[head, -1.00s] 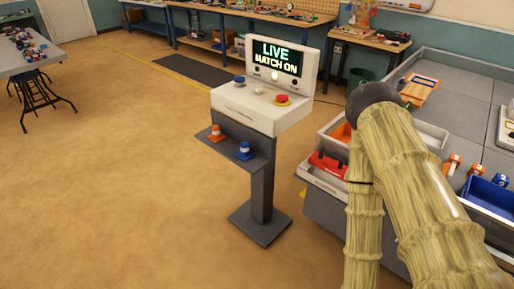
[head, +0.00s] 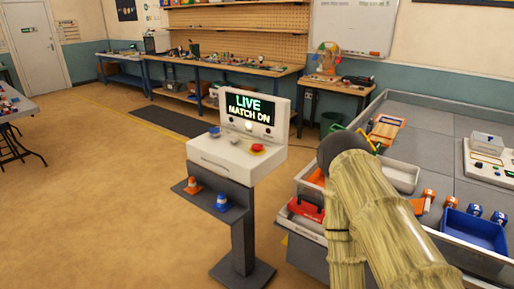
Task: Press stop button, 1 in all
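The console (head: 222,168) stands on a dark post, left of my arm. A blue button (head: 214,132) sits at the left of the same top, and a small pale knob lies between the two. My arm rises at the lower right, right of the console. My gripper is not visible, and nothing is seen touching the red button.
A shelf (head: 207,196) with an orange and a blue cone juts from the console's front. At right, a grey table (head: 445,140) holds trays and a blue bin (head: 474,231). Workbenches (head: 225,78) line the back wall. The floor left of the console is clear.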

